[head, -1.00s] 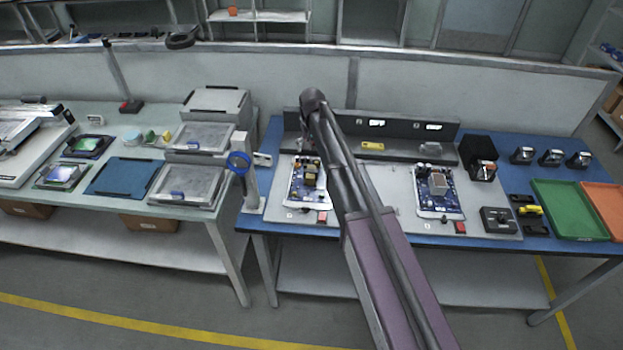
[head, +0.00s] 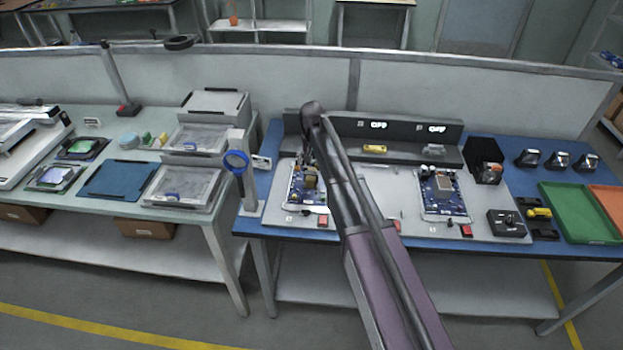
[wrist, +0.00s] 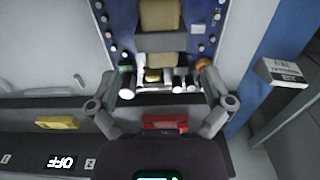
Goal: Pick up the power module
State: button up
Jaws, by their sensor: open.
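No part is labelled as the power module, so I cannot tell for certain which one it is. The left circuit board (head: 296,196) is blue and carries a tan block and several small parts; it also shows in the wrist view (wrist: 205,12). My gripper (wrist: 165,76) is open, its fingers spread over the end of this board. Several silvery cylinders and a small gold part lie between and below the fingertips. In the head view my gripper (head: 308,160) is at the far end of the left board, partly hidden by my arm.
A dark console with OFF displays (head: 380,125) runs along the back. A yellow part (head: 374,149) rests on its ledge, and a red part (wrist: 165,122) shows close to my gripper in the wrist view. A second board (head: 443,196) and a green tray (head: 580,212) are to the right.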

aim_at(312, 169)
jog(key=shift+f, duration=0.1)
jog(key=shift+a+f+b, duration=0.1)
jog(key=shift+f+b, duration=2.4)
jog(key=shift+b, duration=0.1)
jog(key=c, duration=1.3)
jog(key=shift+r, duration=0.15)
jog(key=shift+r+p, duration=1.8)
jog(key=shift+p, duration=0.15)
jog(key=s+d, duration=0.2)
jog(key=s, duration=0.2)
jog(key=s+d, duration=0.3)
jog(key=s, duration=0.2)
jog(key=s+d+r+p, duration=0.1)
jog(key=s+d, duration=0.1)
jog(key=s, duration=0.3)
jog(key=shift+d, duration=0.4)
jog(key=shift+r+p, duration=2.05)
jog(key=shift+p, duration=0.05)
